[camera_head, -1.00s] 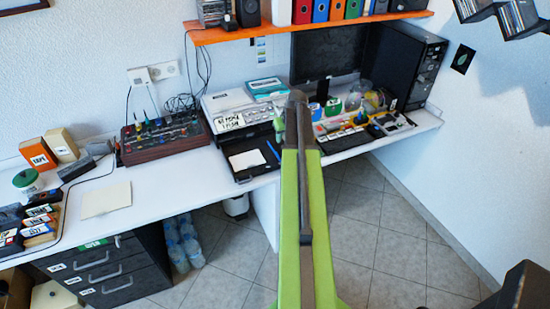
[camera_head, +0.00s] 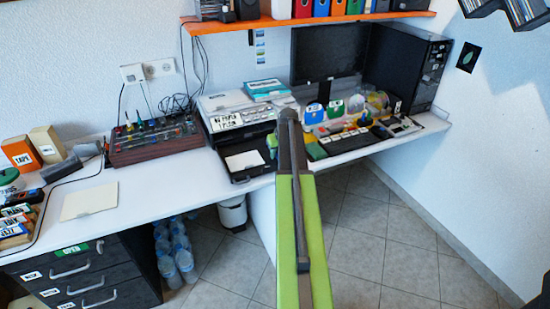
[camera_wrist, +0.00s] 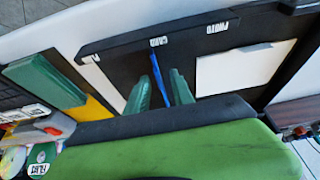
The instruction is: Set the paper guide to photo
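The printer (camera_head: 235,118) stands on the desk with its black tray (camera_head: 240,176) out in front. The wrist view shows the tray (camera_wrist: 120,62) close up, with white paper (camera_wrist: 240,72) on it. The paper guide is a blue strip (camera_wrist: 160,85) at the label CARD (camera_wrist: 158,42). The label PHOTO (camera_wrist: 217,27) is to its right, toward the paper. My gripper (camera_wrist: 160,92) is open, with one green finger on each side of the blue strip; contact cannot be told. In the head view, my arm hides the guide, and little of my gripper (camera_head: 272,146) shows.
A monitor (camera_head: 326,52) and a computer tower (camera_head: 418,65) stand right of the printer. A keyboard (camera_head: 350,140) and small items lie in front of them. A tool rack (camera_head: 153,140) is left of the printer. An orange shelf (camera_head: 300,22) hangs above.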

